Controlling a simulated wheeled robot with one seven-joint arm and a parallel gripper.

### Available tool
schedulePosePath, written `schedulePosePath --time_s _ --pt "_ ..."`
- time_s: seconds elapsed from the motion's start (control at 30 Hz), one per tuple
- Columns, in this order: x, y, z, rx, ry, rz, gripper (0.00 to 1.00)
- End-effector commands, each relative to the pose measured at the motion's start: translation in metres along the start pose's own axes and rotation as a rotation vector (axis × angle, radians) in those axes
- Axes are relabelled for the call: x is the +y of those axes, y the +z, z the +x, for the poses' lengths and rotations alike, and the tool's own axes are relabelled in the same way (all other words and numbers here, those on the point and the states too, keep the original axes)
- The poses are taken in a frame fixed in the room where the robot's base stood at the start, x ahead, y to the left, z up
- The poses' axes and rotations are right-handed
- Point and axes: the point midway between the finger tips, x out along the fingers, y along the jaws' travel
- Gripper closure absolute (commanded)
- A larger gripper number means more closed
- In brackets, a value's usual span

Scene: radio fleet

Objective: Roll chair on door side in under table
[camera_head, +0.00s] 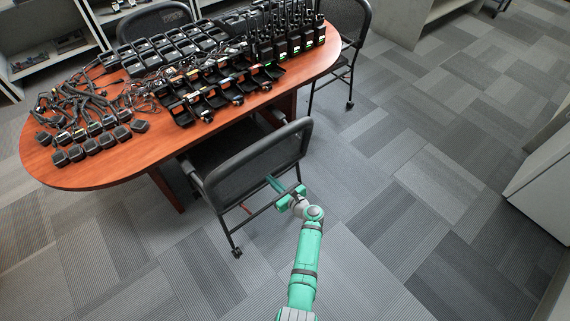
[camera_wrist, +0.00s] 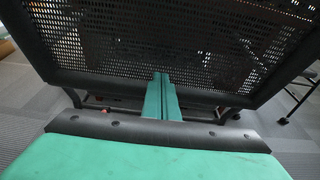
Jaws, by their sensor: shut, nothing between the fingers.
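A black rolling chair (camera_head: 255,160) with a mesh back stands at the near side of the oval wooden table (camera_head: 120,157). Its seat is partly beneath the tabletop and its back is outside the edge. My gripper (camera_head: 278,187) is at the lower part of this chair's back, on the side facing me. In the wrist view, the mesh back (camera_wrist: 165,45) fills the upper part, and my green gripper fingers (camera_wrist: 160,98) are together in front of its lower edge. Contact with the frame cannot be told.
A second chair (camera_head: 345,45) stands at the table's right end and another (camera_head: 153,20) behind it. Radios and chargers (camera_head: 200,75) cover the tabletop. Carpet at right is clear up to a pale cabinet (camera_head: 545,190). Shelves (camera_head: 50,55) stand at the back left.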

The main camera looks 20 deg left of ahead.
Motion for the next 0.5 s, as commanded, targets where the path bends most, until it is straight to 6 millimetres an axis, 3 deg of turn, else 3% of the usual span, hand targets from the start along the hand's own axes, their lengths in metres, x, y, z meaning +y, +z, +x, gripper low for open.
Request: schedulePosePath --time_s 0.23,0.5 --pt "0.0 0.001 0.004 0.0 0.002 -0.001 1.0" --pt "0.001 0.008 0.026 0.0 0.003 -0.002 1.0"
